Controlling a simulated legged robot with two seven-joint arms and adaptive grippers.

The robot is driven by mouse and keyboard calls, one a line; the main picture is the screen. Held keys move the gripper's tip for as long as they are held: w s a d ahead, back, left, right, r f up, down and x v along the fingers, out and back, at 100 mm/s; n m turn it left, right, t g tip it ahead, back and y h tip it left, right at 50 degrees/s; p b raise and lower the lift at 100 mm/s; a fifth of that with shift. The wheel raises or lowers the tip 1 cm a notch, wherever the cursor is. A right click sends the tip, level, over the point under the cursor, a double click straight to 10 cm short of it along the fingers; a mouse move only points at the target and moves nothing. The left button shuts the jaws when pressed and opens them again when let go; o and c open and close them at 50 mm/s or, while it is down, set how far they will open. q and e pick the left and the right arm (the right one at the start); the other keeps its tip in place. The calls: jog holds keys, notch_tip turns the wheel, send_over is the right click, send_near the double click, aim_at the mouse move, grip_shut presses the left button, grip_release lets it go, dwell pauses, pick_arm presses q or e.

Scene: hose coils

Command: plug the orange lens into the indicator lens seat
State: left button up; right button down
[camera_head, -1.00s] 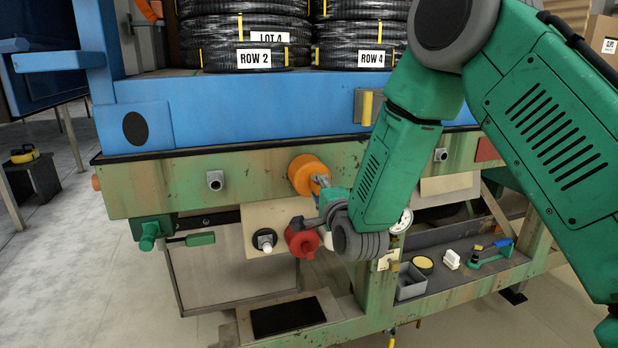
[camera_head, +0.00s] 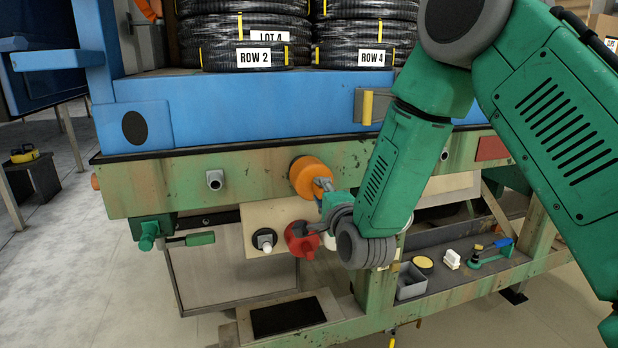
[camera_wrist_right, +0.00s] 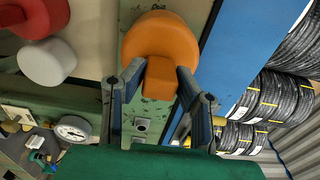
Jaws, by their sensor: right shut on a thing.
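The orange lens (camera_head: 308,177) is a round cap in front of the green, rust-marked beam. My right gripper (camera_head: 323,187) is shut on its narrow orange tab; in the right wrist view the two fingers (camera_wrist_right: 157,85) stand either side of the tab, below the round head of the lens (camera_wrist_right: 160,38). The lens hides the beam behind it, so I cannot tell whether it touches the beam or is apart from it. I cannot identify the indicator lens seat for sure; it may be hidden behind the lens. My left gripper is not in view.
A red knob (camera_head: 301,240) and a black-ringed white button (camera_head: 264,240) sit on the beige panel just below. Grey square stubs (camera_head: 214,180) stick out of the beam. A gauge (camera_wrist_right: 73,129) shows in the right wrist view. A grey shelf (camera_head: 440,275) holds small parts.

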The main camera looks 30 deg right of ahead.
jog(key=shift+b+v, duration=0.3)
jog(key=shift+v, duration=2.65)
jog(key=w+a+f+b, duration=0.4)
jog(key=w+f+b, duration=0.2)
jog(key=f+b, duration=0.4)
jog(key=w+a+f+b, duration=0.4)
jog(key=f+b, duration=0.5)
jog(key=f, duration=0.3)
jog(key=shift+w+f+b, duration=0.15)
jog(key=shift+w+b, duration=0.2)
jog(key=shift+w, duration=0.55)
jog(key=shift+w, duration=0.1)
jog(key=shift+w+d+n+y, duration=0.15)
jog(key=shift+w+y, duration=0.1)
jog(key=shift+w, duration=0.3)
jog(key=shift+w+d+n+y, duration=0.15)
jog(key=shift+w+y, duration=0.1)
jog(key=shift+w, duration=0.3)
jog(key=shift+w, duration=0.2)
dwell(0.6)
